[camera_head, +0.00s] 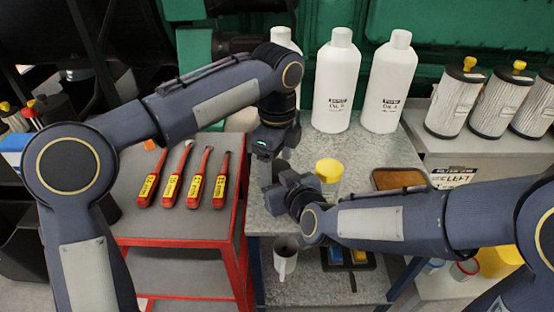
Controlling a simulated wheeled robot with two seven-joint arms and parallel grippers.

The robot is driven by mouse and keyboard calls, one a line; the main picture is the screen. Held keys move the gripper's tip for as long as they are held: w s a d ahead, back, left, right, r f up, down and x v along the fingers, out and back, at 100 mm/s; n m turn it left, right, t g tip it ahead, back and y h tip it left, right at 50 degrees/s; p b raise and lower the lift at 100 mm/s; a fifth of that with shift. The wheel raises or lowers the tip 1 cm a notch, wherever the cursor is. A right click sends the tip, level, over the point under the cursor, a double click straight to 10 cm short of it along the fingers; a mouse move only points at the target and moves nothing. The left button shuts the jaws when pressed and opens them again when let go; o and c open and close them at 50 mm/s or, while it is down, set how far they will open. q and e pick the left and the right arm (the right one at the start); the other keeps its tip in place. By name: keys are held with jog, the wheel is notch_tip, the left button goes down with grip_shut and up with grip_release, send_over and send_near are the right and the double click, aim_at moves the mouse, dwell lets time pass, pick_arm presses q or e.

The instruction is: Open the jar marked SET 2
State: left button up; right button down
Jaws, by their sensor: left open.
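A small clear jar with a yellow lid (329,168) stands on the grey table (365,150). Its lid is on, and my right wrist hides its lower part. No SET 2 mark can be read on it. My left gripper (268,143) points down over the table to the left of the jar, apart from it; it is open, with its fingertips partly hidden. My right gripper (286,192) reaches across in front of the jar, at its left; its fingers are not clear enough to tell open or shut.
Large white bottles (337,82) stand behind the jar. A brown tray (399,179) lies to its right. Several red-and-yellow tools (172,180) lie on the red cart (205,220). Ribbed filter canisters (455,98) stand at right. A mug (285,258) sits on the lower shelf.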

pick_arm(q)
jog(key=shift+r, duration=2.3)
jog(key=shift+c, duration=0.2)
notch_tip(320, 180, up, 3)
jog(key=m, duration=0.3)
jog(key=shift+f, duration=3.8)
jog(key=c, duration=1)
jog(key=n, duration=0.3)
jog(key=shift+c, duration=0.2)
